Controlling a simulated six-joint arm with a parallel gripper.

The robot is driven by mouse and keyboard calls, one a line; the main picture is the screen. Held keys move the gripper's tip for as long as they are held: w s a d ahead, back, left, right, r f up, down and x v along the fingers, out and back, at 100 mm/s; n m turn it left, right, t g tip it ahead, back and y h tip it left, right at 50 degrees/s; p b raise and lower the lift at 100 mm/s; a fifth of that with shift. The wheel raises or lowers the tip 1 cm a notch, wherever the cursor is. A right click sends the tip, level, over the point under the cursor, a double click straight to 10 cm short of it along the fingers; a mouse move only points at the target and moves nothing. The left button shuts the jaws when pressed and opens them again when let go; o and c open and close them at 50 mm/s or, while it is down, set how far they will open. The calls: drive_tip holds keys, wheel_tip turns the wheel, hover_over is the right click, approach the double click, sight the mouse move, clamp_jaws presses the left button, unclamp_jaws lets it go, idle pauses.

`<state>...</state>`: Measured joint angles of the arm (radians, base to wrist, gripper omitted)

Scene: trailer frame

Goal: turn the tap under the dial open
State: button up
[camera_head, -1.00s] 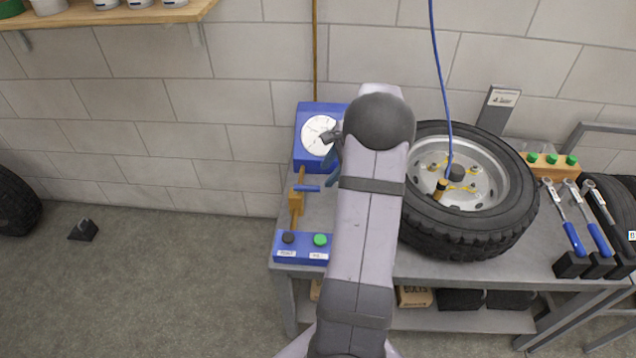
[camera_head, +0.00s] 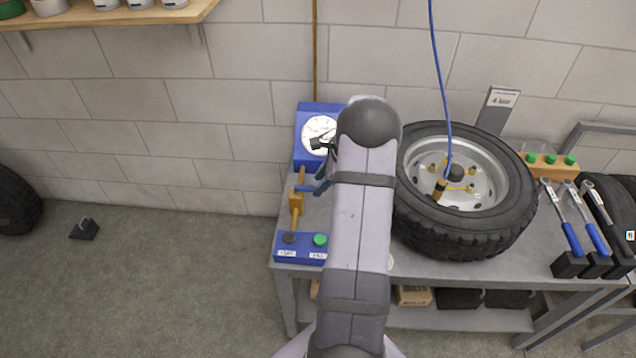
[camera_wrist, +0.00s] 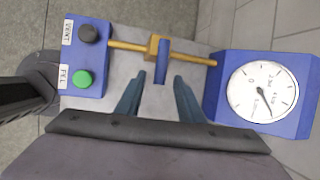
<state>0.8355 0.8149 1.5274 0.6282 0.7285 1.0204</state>
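The tap is a brass block (camera_head: 296,202) on a brass pipe below the dial, with a blue lever (camera_head: 304,189) set crosswise to the pipe. In the wrist view the tap's block (camera_wrist: 153,45) is at upper middle, and its lever (camera_wrist: 162,64) points toward my gripper (camera_wrist: 160,77). My gripper is open, with one finger on each side of the lever's end; I cannot tell whether either touches it. In the head view my gripper (camera_head: 319,183) is just right of the lever, partly hidden by my arm. The white dial (camera_head: 319,134) sits on a blue box.
A blue panel (camera_head: 287,250) has a black and a green button, labelled VENT and FILL in the wrist view. A tyre (camera_head: 462,236) lies right of my arm with a blue hose at its rim. Wrenches (camera_head: 567,220) stand farther right. Wall is behind.

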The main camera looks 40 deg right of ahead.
drive_tip(key=shift+x, duration=1.05)
clamp_jaws()
